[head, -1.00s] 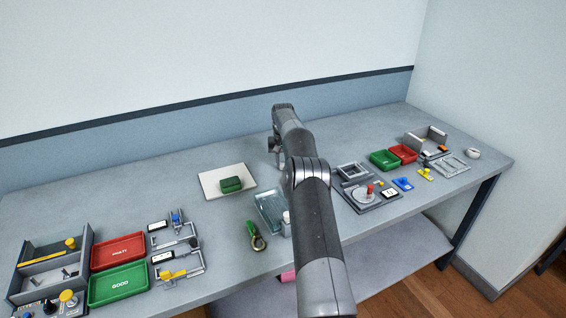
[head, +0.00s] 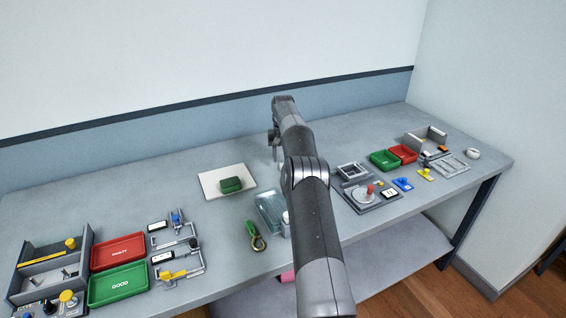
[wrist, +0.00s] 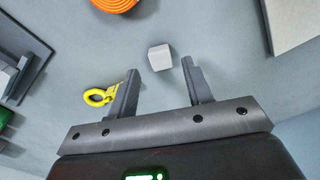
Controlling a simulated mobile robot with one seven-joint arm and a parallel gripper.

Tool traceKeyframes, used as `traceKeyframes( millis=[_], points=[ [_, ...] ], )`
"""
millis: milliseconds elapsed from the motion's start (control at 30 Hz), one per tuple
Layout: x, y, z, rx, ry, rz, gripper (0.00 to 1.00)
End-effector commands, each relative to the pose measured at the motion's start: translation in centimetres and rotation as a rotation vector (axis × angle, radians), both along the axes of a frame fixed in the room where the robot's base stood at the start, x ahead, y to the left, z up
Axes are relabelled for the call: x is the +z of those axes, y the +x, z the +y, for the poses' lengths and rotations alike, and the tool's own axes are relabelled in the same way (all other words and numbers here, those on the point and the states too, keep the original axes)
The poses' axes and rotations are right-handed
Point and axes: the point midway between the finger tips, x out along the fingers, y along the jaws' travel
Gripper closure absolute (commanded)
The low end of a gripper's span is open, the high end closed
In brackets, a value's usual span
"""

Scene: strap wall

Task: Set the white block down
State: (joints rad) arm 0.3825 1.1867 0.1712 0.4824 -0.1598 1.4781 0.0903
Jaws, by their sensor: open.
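The white block (wrist: 160,57) is a small pale cube on the grey table, seen in the wrist view. It lies just past my fingertips, in line with the gap between them, with no finger visibly touching it. My gripper (wrist: 160,70) is open, its two dark fingers spread apart. In the head view my gripper (head: 276,150) is partly behind my own arm, above the back of the table. My arm hides the block in that view.
In the wrist view, a yellow clip (wrist: 98,96) lies beside the left finger and an orange coil (wrist: 115,4) lies beyond the block. A white board (head: 211,188) with a green block (head: 231,185) and a clear tray (head: 268,212) are left of my arm.

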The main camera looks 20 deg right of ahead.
Motion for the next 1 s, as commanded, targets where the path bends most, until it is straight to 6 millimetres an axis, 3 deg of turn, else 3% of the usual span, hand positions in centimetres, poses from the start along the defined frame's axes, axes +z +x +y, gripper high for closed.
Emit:
traceKeyframes(
  millis=[100,467,567,767,1000],
  points=[
    [2.3,0.1,0.0,0.000,-0.001,-0.003,0.54],
    [4.6,0.0,0.2,0.003,0.000,-0.002,0.54],
    [6.2,0.1,1.0,0.015,-0.005,-0.011,0.54],
    [12.3,-0.6,4.6,0.073,-0.028,-0.050,0.54],
    [19.6,-3.6,9.6,0.143,-0.057,-0.104,0.54]
  ],
)
